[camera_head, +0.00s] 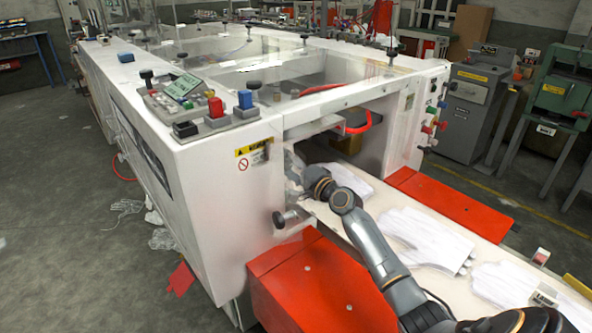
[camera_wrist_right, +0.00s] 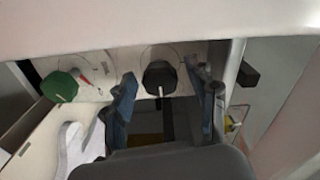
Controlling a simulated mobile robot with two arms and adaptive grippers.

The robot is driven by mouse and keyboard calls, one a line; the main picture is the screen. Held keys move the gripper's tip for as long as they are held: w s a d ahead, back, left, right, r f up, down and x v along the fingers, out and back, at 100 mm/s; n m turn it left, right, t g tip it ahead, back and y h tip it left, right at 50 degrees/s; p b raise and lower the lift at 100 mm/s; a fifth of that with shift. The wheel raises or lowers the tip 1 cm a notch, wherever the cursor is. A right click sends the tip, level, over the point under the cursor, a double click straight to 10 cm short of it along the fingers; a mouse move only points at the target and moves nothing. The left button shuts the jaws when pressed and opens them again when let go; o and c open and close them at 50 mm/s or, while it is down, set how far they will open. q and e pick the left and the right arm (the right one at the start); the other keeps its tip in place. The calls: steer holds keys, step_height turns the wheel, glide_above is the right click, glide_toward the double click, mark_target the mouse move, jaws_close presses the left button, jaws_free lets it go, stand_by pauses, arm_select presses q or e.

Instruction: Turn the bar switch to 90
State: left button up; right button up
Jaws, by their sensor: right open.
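A black knob (camera_wrist_right: 160,77) with a pale pointer mark sits on a round dial on a pale panel in the right wrist view. I take it to be the bar switch; its scale is too small to read. My right gripper (camera_wrist_right: 161,84) is open, one dark finger on each side of the black knob. I cannot tell whether either finger touches it. In the head view my right arm reaches into the machine opening from the lower right, and its gripper (camera_head: 300,186) is partly hidden by the wrist. The knob is hidden there. My left gripper is out of view.
A green knob (camera_wrist_right: 60,87) with a red pointer is left of the black one. The white machine (camera_head: 225,170) stands around the opening. Red covers (camera_head: 318,285) flank the conveyor (camera_head: 480,235), which carries white gloves (camera_head: 425,232). A silver-black knob (camera_head: 288,217) protrudes near my arm.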

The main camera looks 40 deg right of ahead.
steer(key=s+d, duration=0.1)
steer(key=s, duration=1)
steer(key=shift+s, duration=0.35)
